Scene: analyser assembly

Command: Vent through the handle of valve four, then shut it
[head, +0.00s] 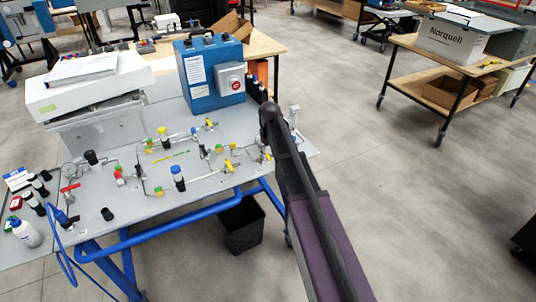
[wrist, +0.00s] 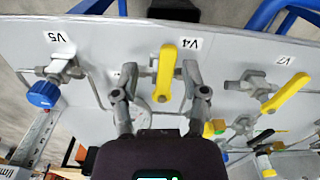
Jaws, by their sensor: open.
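Valve four has a yellow lever handle (wrist: 165,74) beside the label V4 (wrist: 188,43) in the wrist view. The handle lies roughly up and down in that picture, across the metal fitting under it. My gripper (wrist: 159,80) is open, with one finger on each side of the handle. Gaps show between the handle and both fingers, so it is not clamped. In the head view my arm reaches over the right part of the panel and hides the gripper; I cannot pick out valve four there.
In the wrist view, a blue knob (wrist: 42,94) marked V5 is to the left and a yellow V7 lever (wrist: 286,93) to the right. Pipes run close by. In the head view, a blue box (head: 211,75) stands at the panel's back, and a black bin (head: 241,226) stands below.

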